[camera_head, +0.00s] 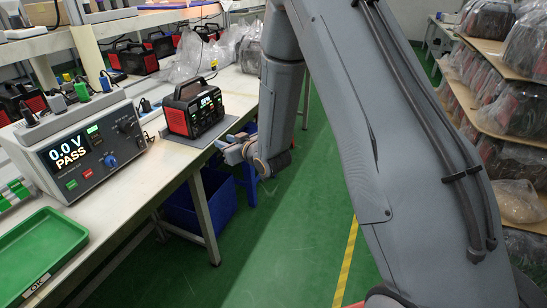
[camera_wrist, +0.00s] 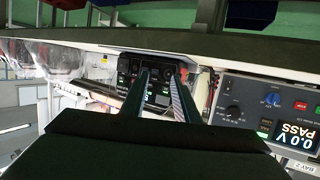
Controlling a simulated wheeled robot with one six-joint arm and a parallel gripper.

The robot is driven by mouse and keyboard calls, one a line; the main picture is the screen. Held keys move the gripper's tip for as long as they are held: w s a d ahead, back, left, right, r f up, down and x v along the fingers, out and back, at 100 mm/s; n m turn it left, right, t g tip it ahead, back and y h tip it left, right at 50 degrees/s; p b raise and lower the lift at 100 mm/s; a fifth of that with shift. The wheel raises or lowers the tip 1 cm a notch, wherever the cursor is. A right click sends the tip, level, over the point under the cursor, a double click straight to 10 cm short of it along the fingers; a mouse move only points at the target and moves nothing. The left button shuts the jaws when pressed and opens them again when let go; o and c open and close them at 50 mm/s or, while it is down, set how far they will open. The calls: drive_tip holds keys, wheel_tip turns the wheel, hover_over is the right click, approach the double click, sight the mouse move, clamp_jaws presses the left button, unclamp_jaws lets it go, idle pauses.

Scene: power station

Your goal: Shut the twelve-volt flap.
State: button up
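The power station (camera_head: 193,107), a black box with red side panels and a lit display, stands upright on a grey mat on the workbench. Its front panel faces my gripper (camera_head: 232,150), which is just off the bench edge to its lower right. In the wrist view the picture is turned over, and the power station (camera_wrist: 155,76) shows beyond and between the two fingers of my gripper (camera_wrist: 160,76). The fingers are apart with nothing between them. The twelve-volt flap is too small and partly hidden by the fingers; I cannot tell its state.
A tester (camera_head: 83,147) reading "0.0 V PASS" stands left of the power station, with a green tray (camera_head: 38,250) in front. It also shows in the wrist view (camera_wrist: 262,108). A blue bin (camera_head: 205,200) sits under the bench. Shelves of wrapped units (camera_head: 490,100) stand at right.

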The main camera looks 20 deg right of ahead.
drive_tip(key=s+d+r+m+g+h+p, duration=0.2)
drive_tip(key=s+d+g+h, duration=0.3)
drive_tip(key=s+d, duration=0.6)
drive_tip(key=shift+s+d+r+m+g+h, duration=0.35)
drive_tip(key=shift+s+m+g, duration=0.4)
drive_tip(key=shift+s, duration=1.7)
drive_tip(key=shift+f, duration=0.1)
drive_tip(key=n+t+y+b, duration=0.6)
drive_tip(key=t+y+b, duration=0.2)
drive_tip(key=y+b, duration=0.15)
approach(197, 134)
drive_tip(key=shift+m+y, duration=0.25)
drive_tip(key=shift+y, duration=0.05)
drive_tip(key=x, duration=0.3)
drive_tip(key=p+x, duration=0.1)
drive_tip(key=x, duration=0.3)
drive_tip(key=shift+w+f, duration=0.2)
drive_tip(key=shift+w, duration=0.1)
clamp_jaws()
